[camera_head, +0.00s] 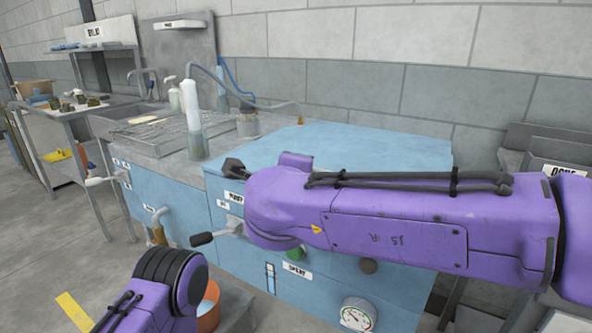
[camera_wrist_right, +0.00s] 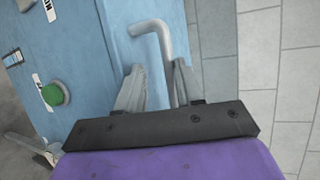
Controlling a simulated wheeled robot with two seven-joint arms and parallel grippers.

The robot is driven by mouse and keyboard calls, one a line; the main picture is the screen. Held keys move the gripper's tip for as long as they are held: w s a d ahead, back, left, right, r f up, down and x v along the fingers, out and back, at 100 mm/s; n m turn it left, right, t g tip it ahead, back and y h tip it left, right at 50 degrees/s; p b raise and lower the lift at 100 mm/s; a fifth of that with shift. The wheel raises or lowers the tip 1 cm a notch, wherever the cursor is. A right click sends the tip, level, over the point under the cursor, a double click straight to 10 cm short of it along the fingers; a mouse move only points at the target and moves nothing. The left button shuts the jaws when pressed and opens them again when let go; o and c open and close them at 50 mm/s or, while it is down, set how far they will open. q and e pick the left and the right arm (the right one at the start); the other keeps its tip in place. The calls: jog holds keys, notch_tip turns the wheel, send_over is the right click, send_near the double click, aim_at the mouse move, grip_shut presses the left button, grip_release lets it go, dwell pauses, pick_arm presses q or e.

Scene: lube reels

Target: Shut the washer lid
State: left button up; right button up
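The blue washer (camera_head: 345,288) stands in the middle of the head view. Its lid (camera_head: 385,148) lies flat across the top, with no gap visible; my right arm hides much of its front edge. My right gripper is mostly hidden behind that arm in the head view. In the right wrist view my right gripper (camera_wrist_right: 157,82) has its fingers apart. A bent grey bar (camera_wrist_right: 150,28) on the blue panel reaches down towards the gap between them; I cannot tell whether they touch it. My left arm shows at lower left, its gripper out of view.
A green button (camera_head: 296,253), a gauge (camera_head: 357,314) and a black-gripped lever (camera_head: 202,239) are on the washer front. A bottle (camera_head: 193,125) and a grate stand left of the lid. An orange bucket (camera_head: 209,308) is below. A tiled wall is behind.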

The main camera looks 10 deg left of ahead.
jog(key=shift+o, duration=0.6)
jog(key=shift+d+f, duration=0.1)
jog(key=shift+f, duration=0.15)
jog(key=a+v, duration=0.1)
jog(key=v, duration=0.9)
jog(key=shift+s+d+r, duration=0.25)
jog(key=shift+d+r, duration=0.05)
jog(key=shift+d, duration=0.15)
